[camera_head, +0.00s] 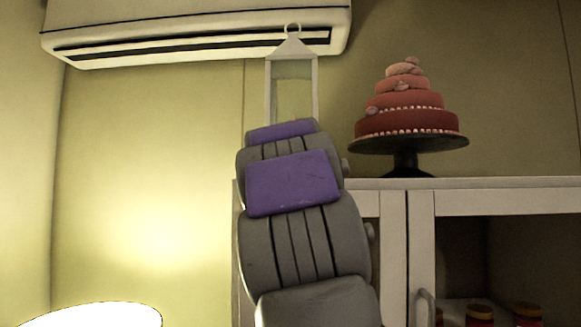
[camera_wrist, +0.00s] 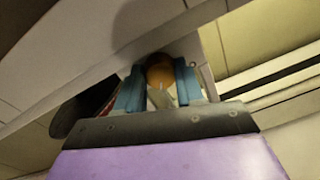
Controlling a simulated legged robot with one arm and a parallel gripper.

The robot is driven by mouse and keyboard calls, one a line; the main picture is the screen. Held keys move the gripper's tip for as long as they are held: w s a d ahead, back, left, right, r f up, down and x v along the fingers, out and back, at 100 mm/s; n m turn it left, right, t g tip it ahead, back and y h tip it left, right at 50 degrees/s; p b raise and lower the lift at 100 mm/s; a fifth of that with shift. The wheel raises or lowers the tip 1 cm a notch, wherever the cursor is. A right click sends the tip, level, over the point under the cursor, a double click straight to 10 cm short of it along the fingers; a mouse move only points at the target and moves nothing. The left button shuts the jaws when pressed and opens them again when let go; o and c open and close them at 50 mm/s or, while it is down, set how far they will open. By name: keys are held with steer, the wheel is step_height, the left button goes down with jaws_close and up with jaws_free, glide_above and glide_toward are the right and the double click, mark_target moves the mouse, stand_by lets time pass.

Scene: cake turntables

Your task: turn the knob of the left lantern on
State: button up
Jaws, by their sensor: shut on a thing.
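The lantern (camera_head: 291,72) is white with a pointed top and a ring. It stands upright at the cabinet's left end in the head view, its lower part hidden behind my arm. In the wrist view, my gripper (camera_wrist: 159,88) has its two blue fingers close on either side of a small rounded orange piece (camera_wrist: 160,70), which looks like the lantern's knob. A pale piece shows just below it between the fingers. The gripper is shut on the knob. In the head view the gripper is hidden behind my arm. I cannot tell how far the knob is turned.
A tiered red cake (camera_head: 406,112) on a dark stand (camera_head: 408,146) stands right of the lantern on the white cabinet (camera_head: 510,184). An air conditioner (camera_head: 195,38) hangs above on the wall. Jars (camera_head: 480,315) sit inside the cabinet. A bright lamp shade (camera_head: 95,315) is at lower left.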

stand_by(0.7)
steer(key=o, duration=1)
steer(key=shift+a, duration=0.15)
steer(key=shift+s, duration=0.1)
steer(key=s+b, duration=0.1)
steer(key=s, duration=0.4)
steer(key=s+b, duration=0.2)
steer(key=s, duration=0.4)
steer(key=s+b, duration=0.2)
steer(key=s, duration=0.4)
steer(key=shift+f, duration=0.3)
steer(key=shift+o, duration=0.2)
